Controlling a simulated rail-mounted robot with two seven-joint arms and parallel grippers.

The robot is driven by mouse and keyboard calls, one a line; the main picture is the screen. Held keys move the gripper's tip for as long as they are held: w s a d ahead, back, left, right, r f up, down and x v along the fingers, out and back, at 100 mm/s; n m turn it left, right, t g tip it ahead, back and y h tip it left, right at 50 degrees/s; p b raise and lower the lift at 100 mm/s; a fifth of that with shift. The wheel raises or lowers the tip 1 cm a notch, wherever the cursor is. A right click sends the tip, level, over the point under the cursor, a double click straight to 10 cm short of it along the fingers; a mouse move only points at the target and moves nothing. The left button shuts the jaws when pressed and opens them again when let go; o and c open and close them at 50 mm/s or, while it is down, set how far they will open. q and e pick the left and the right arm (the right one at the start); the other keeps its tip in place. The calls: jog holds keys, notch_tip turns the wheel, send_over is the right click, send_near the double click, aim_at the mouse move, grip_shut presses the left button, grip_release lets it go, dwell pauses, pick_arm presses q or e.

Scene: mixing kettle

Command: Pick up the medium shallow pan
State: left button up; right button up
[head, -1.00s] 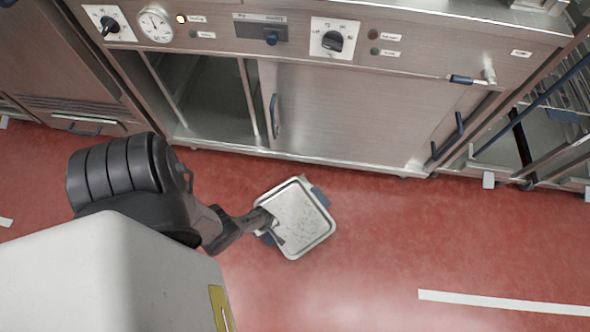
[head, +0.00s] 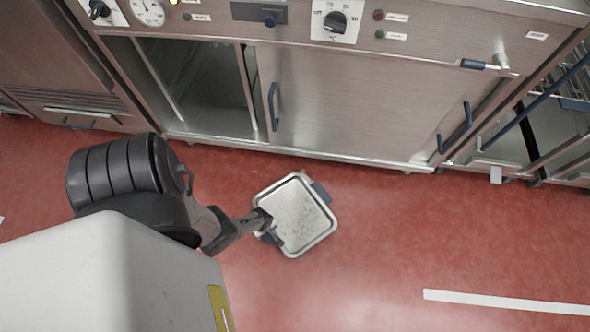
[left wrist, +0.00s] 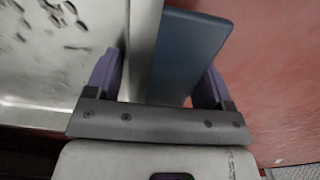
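The pan (head: 298,211) is a shallow, roughly square metal pan with a pale rim and two blue handles on opposite sides. In the head view it is in front of the cabinet, over the red floor. My left gripper (head: 272,226) is at its near-left handle. Part of the speckled pan surface (left wrist: 60,50) shows at left. My right gripper is not in view.
A steel cabinet (head: 350,110) with knobs, gauge and sliding door spans the back. Its left compartment (head: 200,85) is open. A rack (head: 560,120) stands at the right. The red floor (head: 430,235) is clear at the right, with a white line.

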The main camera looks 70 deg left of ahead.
pick_arm(q)
jog(key=c, duration=1.2)
jog(key=shift+r, duration=0.1)
